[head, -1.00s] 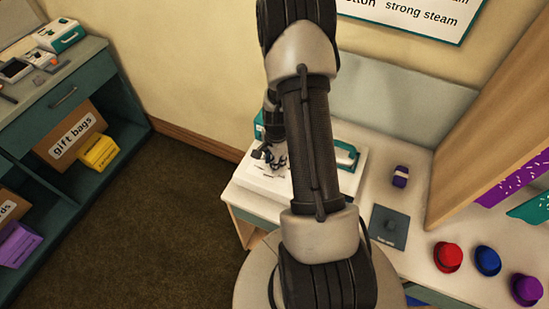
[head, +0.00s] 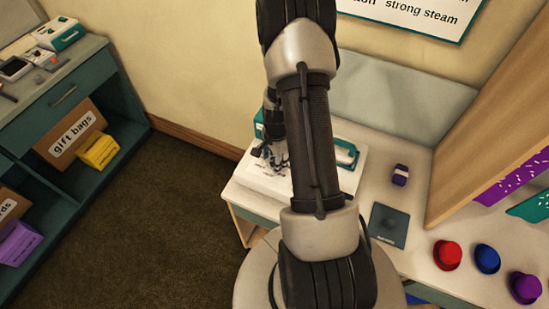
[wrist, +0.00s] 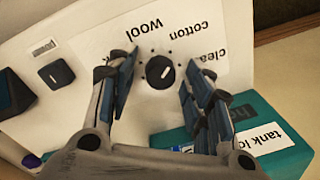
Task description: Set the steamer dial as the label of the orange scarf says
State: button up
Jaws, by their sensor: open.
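The round black dial (wrist: 159,72) is on a white panel in the wrist view, with a short white mark on its face and small dots around it. The words wool (wrist: 125,35), cotton (wrist: 187,35) and one partly cut off, reading "clea", stand by it, upside down in this view. My gripper (wrist: 158,82) is open, its fingers on either side of the dial; I cannot tell whether they touch it. In the head view my gripper (head: 270,155) is over the white steamer panel (head: 265,183), and my arm hides much of it. I see no orange scarf.
A second black knob (wrist: 55,73) and a teal tank (wrist: 175,138) with a label flank the dial. A wall sign (head: 420,12) mentions strong steam.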

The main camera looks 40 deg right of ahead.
jog(key=shift+r, duration=0.1)
notch_tip(320, 180, up, 12)
jog(key=shift+s, duration=0.4)
dwell(0.5)
